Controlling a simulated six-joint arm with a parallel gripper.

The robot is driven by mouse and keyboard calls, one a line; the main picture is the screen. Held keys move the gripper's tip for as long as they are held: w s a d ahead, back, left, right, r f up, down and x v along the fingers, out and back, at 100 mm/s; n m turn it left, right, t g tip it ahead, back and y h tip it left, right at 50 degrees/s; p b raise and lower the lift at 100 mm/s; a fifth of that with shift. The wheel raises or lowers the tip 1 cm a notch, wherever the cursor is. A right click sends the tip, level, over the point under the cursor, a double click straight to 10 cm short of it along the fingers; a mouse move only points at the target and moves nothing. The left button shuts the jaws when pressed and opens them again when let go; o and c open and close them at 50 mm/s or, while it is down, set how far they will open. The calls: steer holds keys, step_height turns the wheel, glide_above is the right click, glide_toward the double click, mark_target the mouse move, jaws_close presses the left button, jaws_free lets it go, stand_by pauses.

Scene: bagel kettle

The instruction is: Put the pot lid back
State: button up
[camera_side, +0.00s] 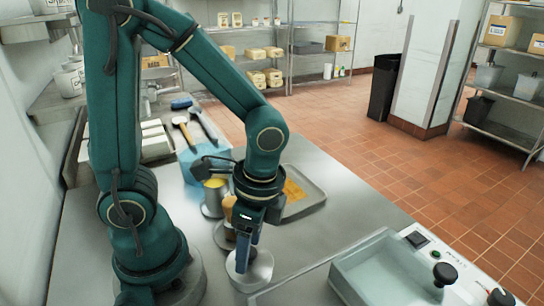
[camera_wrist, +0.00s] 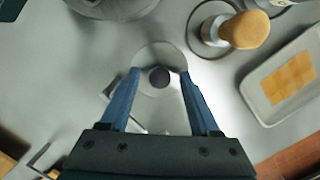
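A round silver lid (camera_wrist: 158,52) with a dark knob (camera_wrist: 160,77) lies below my gripper in the wrist view. In the side view the silver disc (camera_side: 264,268) shows partly behind my fingers on the steel counter. My gripper (camera_wrist: 160,72) is open, its blue fingers spread to the left and right of the knob with gaps on both sides. In the side view my gripper (camera_side: 243,264) points down close over the disc; I cannot tell whether it touches. A metal pot with yellow contents (camera_side: 215,187) stands behind my wrist; I cannot tell whether the lid belongs to it.
A tan-topped tool on a metal disc (camera_wrist: 245,30) stands close by. A tray with an orange slab (camera_wrist: 312,55) lies to the right. Brushes (camera_side: 186,132) lie at the back.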

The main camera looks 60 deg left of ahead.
mark_target(254, 249)
steer(key=shift+r, duration=0.15)
step_height(254, 249, up, 10)
steer(key=w+n+t+h, duration=0.1)
steer(key=n+t, duration=0.5)
steer(key=n, duration=0.3)
steer(key=shift+a+r+t, duration=0.2)
steer(key=shift+a+t, duration=0.1)
steer(key=shift+t, duration=0.1)
steer(key=shift+w, duration=0.1)
stand_by(1.0)
